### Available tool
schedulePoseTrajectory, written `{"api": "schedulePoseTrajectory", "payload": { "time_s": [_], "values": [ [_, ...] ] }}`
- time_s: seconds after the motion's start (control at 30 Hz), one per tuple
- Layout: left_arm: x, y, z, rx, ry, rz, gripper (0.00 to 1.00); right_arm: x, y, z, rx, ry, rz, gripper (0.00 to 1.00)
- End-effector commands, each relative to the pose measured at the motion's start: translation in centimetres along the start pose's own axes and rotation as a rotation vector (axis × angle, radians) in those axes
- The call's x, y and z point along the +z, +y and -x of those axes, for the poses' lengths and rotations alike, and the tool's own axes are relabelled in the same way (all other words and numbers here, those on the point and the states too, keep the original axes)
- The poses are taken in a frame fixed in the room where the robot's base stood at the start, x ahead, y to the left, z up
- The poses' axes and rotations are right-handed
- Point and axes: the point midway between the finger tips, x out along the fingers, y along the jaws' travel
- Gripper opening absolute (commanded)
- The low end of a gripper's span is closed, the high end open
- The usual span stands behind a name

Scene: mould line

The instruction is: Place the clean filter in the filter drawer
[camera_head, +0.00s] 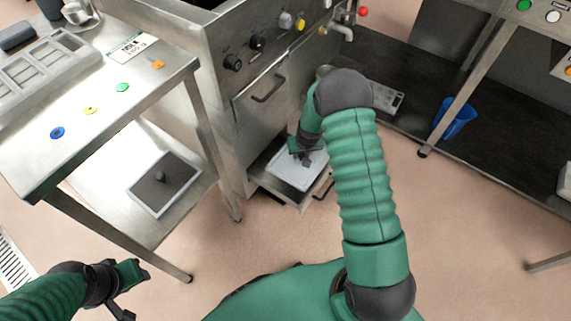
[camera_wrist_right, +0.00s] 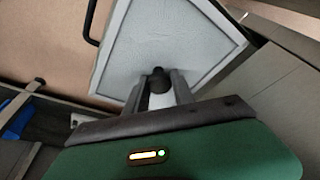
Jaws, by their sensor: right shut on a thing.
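The clean filter (camera_head: 291,174) is a pale square panel with a light frame and a dark knob. It is at the open filter drawer (camera_head: 274,188), low on the steel machine, and covers most of the drawer's opening. I cannot tell whether it rests on the drawer's floor or hangs just above. My right gripper (camera_head: 306,157) is shut on the filter's knob. In the right wrist view the filter (camera_wrist_right: 160,40) fills the top middle, with the knob between the fingers (camera_wrist_right: 158,88). My left gripper (camera_head: 130,291) is open and empty at the lower left.
A dark, grey filter (camera_head: 165,184) with a knob lies on the lower shelf of the left steel table (camera_head: 120,75). The drawer handle (camera_head: 324,187) sticks out in front. A closed door with a handle (camera_head: 268,90) is above. A blue bin (camera_head: 455,117) stands right. The front floor is clear.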

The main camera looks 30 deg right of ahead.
Motion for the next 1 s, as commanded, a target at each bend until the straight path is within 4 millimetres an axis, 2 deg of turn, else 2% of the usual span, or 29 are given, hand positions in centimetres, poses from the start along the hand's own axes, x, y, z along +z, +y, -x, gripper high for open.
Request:
{"api": "schedulePoseTrajectory", "payload": {
  "time_s": [0.03,0.1,0.27,0.53,0.77,1.0],
  "values": [
    [0.2,0.0,-0.9,0.0,0.0,0.0,0.36,-0.9,-1.2,-0.7,0.0,0.005,0.007,0.0],
    [0.3,0.0,-1.4,0.0,0.0,0.0,0.36,-2.2,-2.4,-1.1,0.0,0.005,0.003,0.0],
    [0.5,0.0,-2.3,0.0,0.001,0.0,0.36,-4.3,-4.7,-1.6,0.0,0.003,0.003,0.0],
    [1.1,0.0,-4.6,0.0,0.001,0.0,0.36,-2.8,-4.5,-6.3,0.0,-0.001,-0.002,0.0],
    [1.2,0.0,-5.4,0.0,0.001,0.0,0.36,-2.2,-4.5,-8.1,0.0,0.0,-0.001,0.0],
    [1.9,0.0,-8.3,0.0,0.001,0.0,0.36,-1.0,-4.6,-12.8,0.0,0.002,-0.001,0.0]
  ]
}}
